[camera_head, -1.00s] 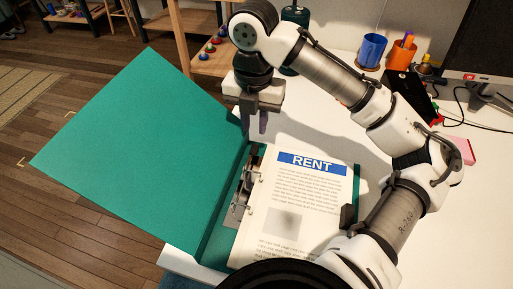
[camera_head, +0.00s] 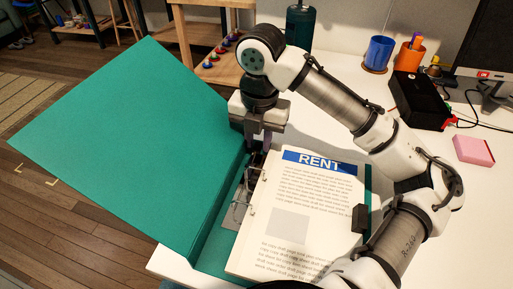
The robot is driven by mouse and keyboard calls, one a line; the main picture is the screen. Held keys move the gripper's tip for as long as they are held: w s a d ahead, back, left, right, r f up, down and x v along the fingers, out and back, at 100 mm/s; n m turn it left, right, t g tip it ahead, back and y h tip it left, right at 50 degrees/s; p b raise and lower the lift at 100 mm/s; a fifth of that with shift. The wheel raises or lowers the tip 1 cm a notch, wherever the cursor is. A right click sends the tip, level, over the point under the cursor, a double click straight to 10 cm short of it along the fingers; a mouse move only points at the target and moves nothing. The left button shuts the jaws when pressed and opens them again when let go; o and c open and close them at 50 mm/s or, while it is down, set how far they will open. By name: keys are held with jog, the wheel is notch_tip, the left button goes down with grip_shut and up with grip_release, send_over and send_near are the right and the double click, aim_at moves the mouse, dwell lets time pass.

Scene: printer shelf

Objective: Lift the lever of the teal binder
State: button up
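The teal binder (camera_head: 128,135) lies open on the white desk, its large front cover spread out to the left past the desk edge. Its metal ring mechanism (camera_head: 241,190) runs along the spine, with the rings around a stack of paper headed RENT (camera_head: 300,215). My gripper (camera_head: 257,140) points down at the top end of the mechanism, near the paper's upper left corner. The fingers show as dark purple tips, and their gap is not clear. The lever is hidden or too small to make out beside the fingers.
A blue cup (camera_head: 378,54), an orange pen cup (camera_head: 408,58), a black box (camera_head: 420,100) and a pink block (camera_head: 473,150) stand at the right of the desk. A dark green bottle (camera_head: 299,25) stands behind my arm. A wooden shelf (camera_head: 215,68) is behind the binder.

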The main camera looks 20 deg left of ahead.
jog(key=shift+s+f, duration=0.2)
jog(key=shift+f, duration=0.35)
jog(key=shift+s+f, duration=0.15)
jog(key=shift+f, duration=0.35)
jog(key=shift+c, duration=0.6)
jog(key=shift+w+f+g+h, duration=0.15)
jog(key=shift+f+g+h, duration=0.15)
jog(key=shift+c, duration=0.9)
jog(key=shift+r, duration=0.15)
